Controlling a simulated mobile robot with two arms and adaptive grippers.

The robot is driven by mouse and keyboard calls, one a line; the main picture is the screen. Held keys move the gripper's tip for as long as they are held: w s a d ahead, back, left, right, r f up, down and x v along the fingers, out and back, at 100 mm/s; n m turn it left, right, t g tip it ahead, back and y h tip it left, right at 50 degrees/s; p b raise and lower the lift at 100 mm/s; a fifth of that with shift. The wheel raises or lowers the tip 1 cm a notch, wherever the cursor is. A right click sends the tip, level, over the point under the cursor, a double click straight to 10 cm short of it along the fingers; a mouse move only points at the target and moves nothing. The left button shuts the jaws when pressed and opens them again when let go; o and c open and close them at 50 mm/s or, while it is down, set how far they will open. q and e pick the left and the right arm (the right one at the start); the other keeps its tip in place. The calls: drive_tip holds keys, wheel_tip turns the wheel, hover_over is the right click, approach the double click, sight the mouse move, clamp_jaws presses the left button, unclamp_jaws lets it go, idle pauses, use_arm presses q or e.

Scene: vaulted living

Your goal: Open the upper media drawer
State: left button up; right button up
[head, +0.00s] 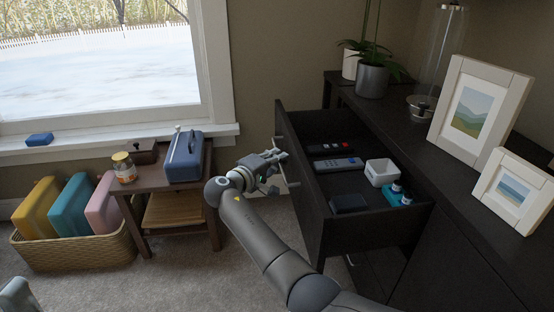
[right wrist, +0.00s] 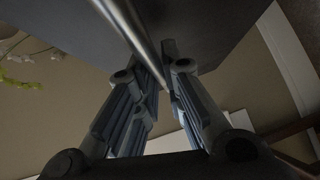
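The upper media drawer (head: 345,228) of the dark cabinet is pulled far out, and its inside shows in the head view. A metal bar handle (head: 281,146) is on its front; it also shows in the right wrist view (right wrist: 128,25). My right gripper (head: 280,158) is at this handle, its fingers (right wrist: 168,82) closed around the bar. The drawer holds a grey remote (head: 338,164), a dark remote with red buttons (head: 330,148), a white box (head: 381,172), a teal item (head: 396,196) and a dark case (head: 348,203). A grey part at the lower left (head: 17,297) seems to be my left gripper, mostly cut off.
Picture frames (head: 470,112), a potted plant (head: 372,80) and a glass cylinder (head: 436,60) stand on the cabinet top. A low table (head: 150,181) with a blue box (head: 185,157) and a wicker basket (head: 80,252) stand left. Carpet is clear between.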

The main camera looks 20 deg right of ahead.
drive_tip(key=shift+o, duration=0.5)
drive_tip(key=v, duration=1.2)
drive_tip(key=shift+s, duration=0.1)
